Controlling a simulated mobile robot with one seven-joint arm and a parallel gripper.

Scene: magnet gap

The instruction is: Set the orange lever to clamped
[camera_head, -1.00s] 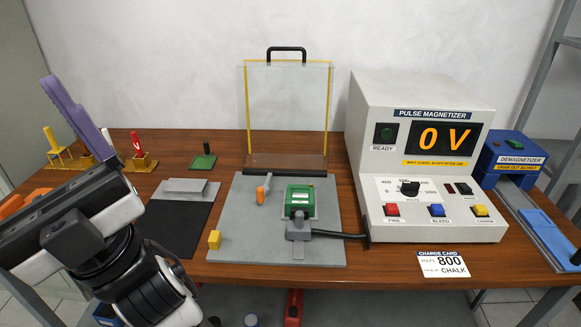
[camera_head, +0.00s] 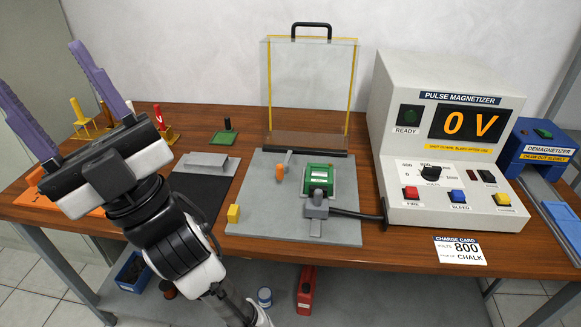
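The orange lever (camera_head: 279,172) stands on the grey fixture plate (camera_head: 262,222) on the table, beside a small grey post (camera_head: 288,157). Right of it is a green block (camera_head: 318,180) in a green holder, with a grey clamp-like part (camera_head: 317,205) and a black cable in front. My gripper (camera_head: 50,103) is at the far left, well apart from the lever. Its two purple fingers are spread apart with nothing seen between them.
A clear yellow-edged shield (camera_head: 310,90) stands behind the plate. The pulse magnetizer (camera_head: 440,130) reads 0 V at the right, with the demagnetizer (camera_head: 540,150) beyond. A yellow block (camera_head: 233,213) sits on the plate's left edge. A black mat (camera_head: 200,195) lies left of it.

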